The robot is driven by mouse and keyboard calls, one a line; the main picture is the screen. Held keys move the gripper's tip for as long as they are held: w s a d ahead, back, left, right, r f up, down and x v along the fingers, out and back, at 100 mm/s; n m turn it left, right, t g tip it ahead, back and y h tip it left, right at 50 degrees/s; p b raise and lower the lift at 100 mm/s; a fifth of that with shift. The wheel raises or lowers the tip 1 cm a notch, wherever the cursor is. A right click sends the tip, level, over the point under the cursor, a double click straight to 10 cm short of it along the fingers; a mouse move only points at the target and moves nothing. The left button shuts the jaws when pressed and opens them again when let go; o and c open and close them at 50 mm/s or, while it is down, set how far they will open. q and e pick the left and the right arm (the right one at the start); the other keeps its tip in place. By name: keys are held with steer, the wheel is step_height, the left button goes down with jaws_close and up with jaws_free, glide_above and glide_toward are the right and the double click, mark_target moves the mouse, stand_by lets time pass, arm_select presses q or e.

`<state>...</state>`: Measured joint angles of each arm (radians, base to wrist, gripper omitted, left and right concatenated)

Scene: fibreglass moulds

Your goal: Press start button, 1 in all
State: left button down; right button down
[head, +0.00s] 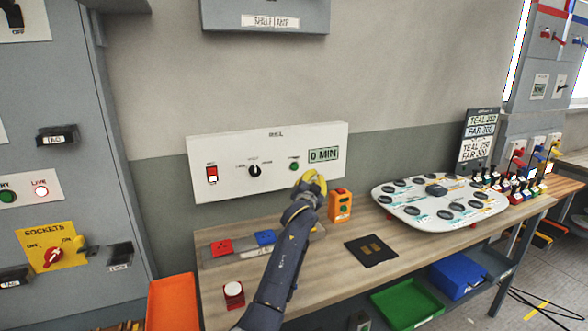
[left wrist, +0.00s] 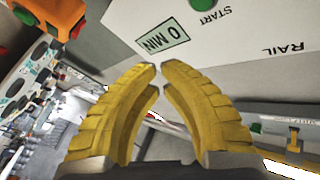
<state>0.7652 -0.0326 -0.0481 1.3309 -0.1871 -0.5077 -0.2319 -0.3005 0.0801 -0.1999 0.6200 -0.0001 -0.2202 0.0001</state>
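The white RAIL panel (head: 225,155) is on the wall above the bench. Its green START button (head: 294,166) sits left of the "0 MIN" display (head: 323,155). In the left wrist view the green START button (left wrist: 195,4) is at the top edge, partly cut off, beyond the display (left wrist: 163,36). My left gripper (head: 312,180) is just below and right of the button, in front of the panel's lower part. Its yellow fingers (left wrist: 159,67) are brought together at the tips, with nothing between them. Contact with the panel cannot be told. My right gripper is not in view.
An orange box (head: 340,207) with a green button stands on the bench, close right of my left gripper. The panel also has a red switch (head: 212,174) and a black knob (head: 254,170). A white board with dials (head: 440,206) is further right. A black pad (head: 371,251) lies in front.

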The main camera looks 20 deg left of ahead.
mark_target(295, 167)
arm_select(q)
steer(key=shift+w, duration=0.1)
steer(key=shift+w+a, duration=1.45)
steer(key=shift+w, duration=0.15)
steer(key=shift+w+a, duration=1.4)
steer(key=shift+w, duration=0.2)
steer(key=c, duration=2.1)
jaws_free()
jaws_close()
steer(key=shift+w+a, duration=0.15)
steer(key=shift+w, duration=0.05)
steer(key=shift+w+a, duration=0.15)
steer(key=shift+a, duration=0.05)
